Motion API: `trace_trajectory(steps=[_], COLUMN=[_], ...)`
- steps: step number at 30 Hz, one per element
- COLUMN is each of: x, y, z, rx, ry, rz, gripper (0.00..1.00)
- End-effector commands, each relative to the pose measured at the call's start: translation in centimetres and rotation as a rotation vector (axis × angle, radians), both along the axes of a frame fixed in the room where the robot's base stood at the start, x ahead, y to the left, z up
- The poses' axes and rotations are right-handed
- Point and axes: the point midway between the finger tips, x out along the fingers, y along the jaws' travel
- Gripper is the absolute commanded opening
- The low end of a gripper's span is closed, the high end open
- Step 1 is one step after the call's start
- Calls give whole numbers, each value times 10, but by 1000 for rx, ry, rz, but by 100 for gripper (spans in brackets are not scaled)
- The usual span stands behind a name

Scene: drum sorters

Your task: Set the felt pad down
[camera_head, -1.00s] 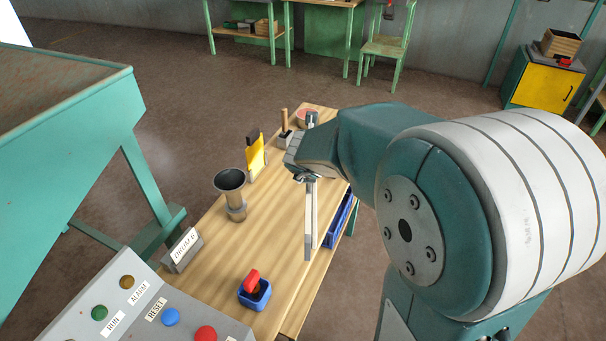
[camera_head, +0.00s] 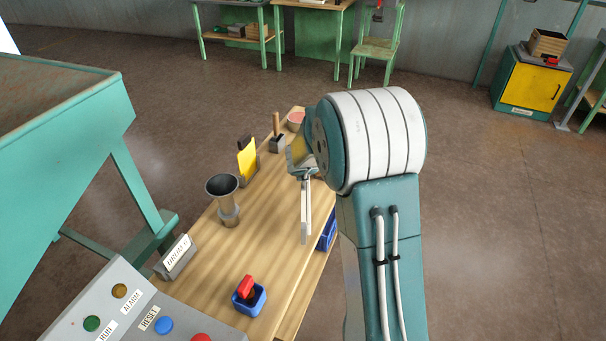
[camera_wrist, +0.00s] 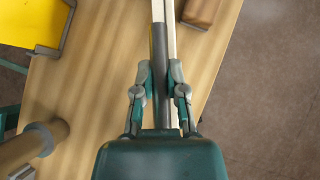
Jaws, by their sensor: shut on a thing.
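The felt pad (camera_head: 305,212) is a long narrow piece with a pale side and a grey side. It hangs down from my gripper (camera_head: 301,170) over the right part of the wooden table (camera_head: 265,235). In the wrist view the felt pad (camera_wrist: 160,55) shows as a dark grey strip beside a cream one, between the fingers of my gripper (camera_wrist: 160,80), which are shut on it. Its far end runs out of the top of the wrist view. I cannot tell whether its lower end touches the table.
A blue bin (camera_head: 327,237) is at the right edge.

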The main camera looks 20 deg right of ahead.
Motion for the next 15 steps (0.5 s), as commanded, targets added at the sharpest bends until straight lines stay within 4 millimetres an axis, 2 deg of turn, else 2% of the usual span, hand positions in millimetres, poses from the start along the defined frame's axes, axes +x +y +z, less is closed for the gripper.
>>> trace_trajectory(steps=[7, 15], x=[0, 0], y=[0, 1], z=[-18, -22], rx=[-1, 1], ry=[1, -2], rz=[1, 0], gripper=[0, 0])
